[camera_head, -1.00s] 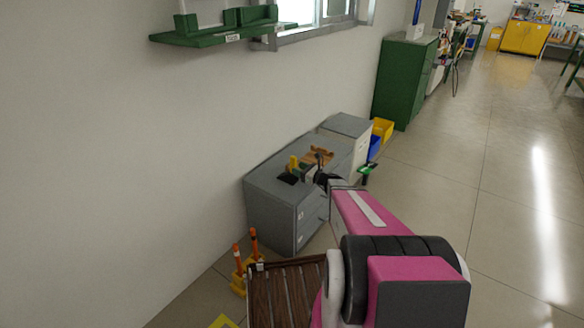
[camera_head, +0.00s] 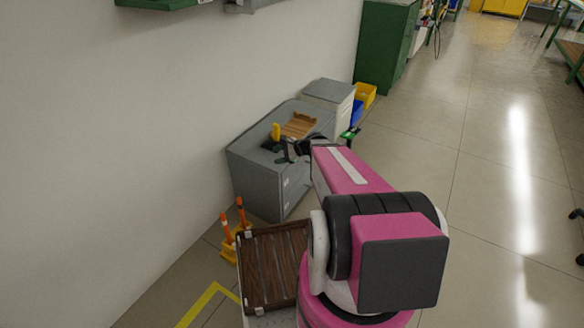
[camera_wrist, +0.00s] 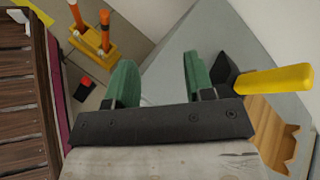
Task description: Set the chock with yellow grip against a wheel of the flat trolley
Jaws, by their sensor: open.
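The chock, a dark wedge with an upright yellow grip (camera_head: 276,131), stands on top of a grey cabinet (camera_head: 250,172). In the wrist view its yellow grip (camera_wrist: 275,81) points right, with the dark body just right of my right-hand finger. My gripper (camera_wrist: 157,68) is open, its two green fingers apart with nothing between them. The chock is outside the fingers; whether one touches it I cannot tell. A slatted brown wooden deck (camera_head: 272,262), which looks like the flat trolley, lies at the lower middle; it also shows at the wrist view's left (camera_wrist: 18,100). Its wheels are not visible.
A brown wooden piece (camera_head: 299,125) lies beside the chock on the cabinet. A yellow base with two orange posts (camera_head: 233,243) stands by the deck. A pale cabinet (camera_head: 330,98) and yellow bin (camera_head: 365,95) stand behind. The wall bounds the left; open floor lies right.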

